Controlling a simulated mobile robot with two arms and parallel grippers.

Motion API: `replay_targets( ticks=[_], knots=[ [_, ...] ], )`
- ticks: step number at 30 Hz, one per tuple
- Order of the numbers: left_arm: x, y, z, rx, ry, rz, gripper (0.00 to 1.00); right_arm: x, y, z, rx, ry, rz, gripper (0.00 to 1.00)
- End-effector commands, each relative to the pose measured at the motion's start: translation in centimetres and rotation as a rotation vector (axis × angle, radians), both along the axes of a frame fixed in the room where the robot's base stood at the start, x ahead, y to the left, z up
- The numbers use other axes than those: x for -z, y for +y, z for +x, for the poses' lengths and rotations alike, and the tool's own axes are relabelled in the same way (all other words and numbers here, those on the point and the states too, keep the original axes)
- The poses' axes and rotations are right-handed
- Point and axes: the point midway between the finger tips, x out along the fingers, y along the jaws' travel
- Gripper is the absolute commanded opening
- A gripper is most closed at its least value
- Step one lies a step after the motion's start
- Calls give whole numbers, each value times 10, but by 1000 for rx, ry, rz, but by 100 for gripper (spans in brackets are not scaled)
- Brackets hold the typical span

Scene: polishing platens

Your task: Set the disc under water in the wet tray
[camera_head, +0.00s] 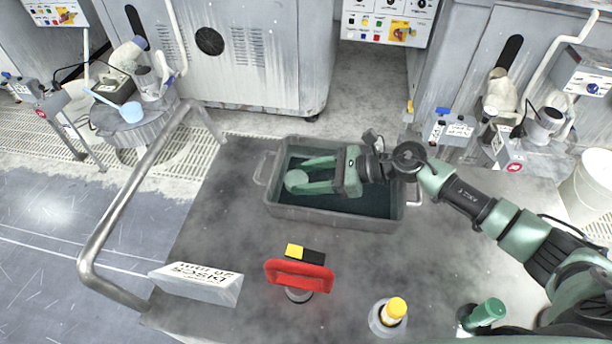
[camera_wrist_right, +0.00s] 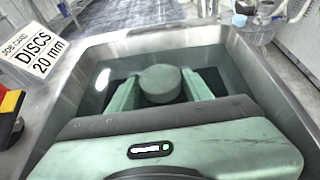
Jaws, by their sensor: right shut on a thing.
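The wet tray (camera_head: 335,220) is a grey metal tub with handles, holding dark greenish water. It also shows in the wrist view (camera_wrist_right: 253,55). My right gripper (camera_head: 300,176) reaches into the tray from the right. It is shut on a round, pale green disc (camera_head: 296,179), near the tray's left end. In the wrist view the disc (camera_wrist_right: 160,84) sits between the two green fingers, within the tray's walls. Disc and fingertips look green-tinted; I cannot tell exactly how deep they are. My left gripper is not in view.
The tray stands on a grey cart top. In front are a white discs label (camera_head: 198,283), a red-handled tool (camera_head: 299,276), a yellow-capped bottle (camera_head: 388,318) and a green-topped item (camera_head: 486,313). A metal rail (camera_head: 130,190) runs along the left. Machines stand behind.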

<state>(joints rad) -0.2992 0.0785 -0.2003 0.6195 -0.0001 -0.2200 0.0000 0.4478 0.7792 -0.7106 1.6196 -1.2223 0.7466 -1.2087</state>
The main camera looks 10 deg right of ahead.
Motion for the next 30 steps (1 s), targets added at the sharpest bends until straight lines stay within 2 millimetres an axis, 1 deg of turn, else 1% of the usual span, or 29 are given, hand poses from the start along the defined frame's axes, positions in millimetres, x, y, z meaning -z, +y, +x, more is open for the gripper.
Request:
replay_targets(
  ticks=[5, 6, 8, 17, 20, 23, 24, 30],
  knots=[
    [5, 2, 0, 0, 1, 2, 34, 4, 0, 0, 0, -1, 1, 5],
    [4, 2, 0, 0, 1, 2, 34, 3, 0, 0, 0, 0, 0, 55],
    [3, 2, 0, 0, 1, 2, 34, 2, 0, 0, 0, 0, 0, 72],
    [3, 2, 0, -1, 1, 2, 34, 2, 0, 0, 0, 0, 0, 72],
    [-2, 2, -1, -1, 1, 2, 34, -3, 0, 0, 0, 0, 0, 72],
    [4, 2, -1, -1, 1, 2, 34, -3, -12, -3, 3, 1, -2, 72],
    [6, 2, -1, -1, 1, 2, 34, -4, -19, -6, 2, 2, -4, 72],
    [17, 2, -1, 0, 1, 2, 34, -21, -57, -21, 1, 1, -5, 72]
  ],
)
